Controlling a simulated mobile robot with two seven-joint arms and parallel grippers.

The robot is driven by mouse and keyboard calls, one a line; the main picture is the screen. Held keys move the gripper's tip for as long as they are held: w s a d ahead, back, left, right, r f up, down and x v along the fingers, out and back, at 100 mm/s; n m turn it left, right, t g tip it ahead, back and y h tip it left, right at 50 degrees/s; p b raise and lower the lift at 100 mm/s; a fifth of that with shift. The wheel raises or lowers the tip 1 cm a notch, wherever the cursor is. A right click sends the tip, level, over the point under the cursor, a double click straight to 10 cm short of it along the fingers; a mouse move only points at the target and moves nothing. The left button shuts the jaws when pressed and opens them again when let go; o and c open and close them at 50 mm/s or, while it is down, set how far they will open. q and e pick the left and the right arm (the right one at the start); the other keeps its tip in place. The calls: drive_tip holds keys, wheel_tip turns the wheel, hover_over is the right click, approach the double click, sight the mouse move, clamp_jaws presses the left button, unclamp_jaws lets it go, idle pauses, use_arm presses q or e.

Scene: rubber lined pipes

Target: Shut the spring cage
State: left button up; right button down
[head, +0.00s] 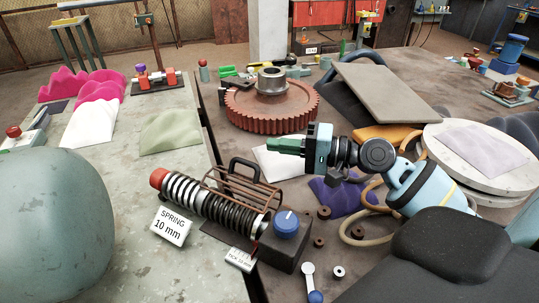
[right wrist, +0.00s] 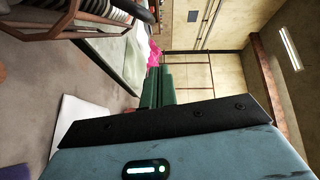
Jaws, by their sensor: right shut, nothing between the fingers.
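The spring (head: 190,192) is a coil with a red end cap (head: 158,178), lying on the bench and running to a dark block with a blue knob (head: 286,224). The spring cage (head: 262,188) is a brown wire frame with a black handle (head: 245,164); it stands along the far side of the coils, whose near side shows bare. I cannot tell its exact angle. My right gripper (head: 272,146) has green fingers, shut and empty, pointing left, beyond and right of the handle, apart from it. In the right wrist view, the fingers (right wrist: 156,90) are together and the cage (right wrist: 62,24) is at upper left. My left gripper is not in view.
A large red gear (head: 258,112) stands behind the cage. A "SPRING 10 mm" card (head: 170,226) is in front of the spring. Small brown rings and a purple cloth (head: 340,197) lie to the right.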

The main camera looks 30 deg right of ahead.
sight(247, 180)
drive_tip(key=a, duration=0.1)
drive_tip(key=s+a+p, duration=0.1)
drive_tip(key=a+p, duration=0.1)
drive_tip(key=a, duration=0.1)
drive_tip(key=shift+s+f, duration=0.15)
drive_tip(key=shift+f, duration=0.25)
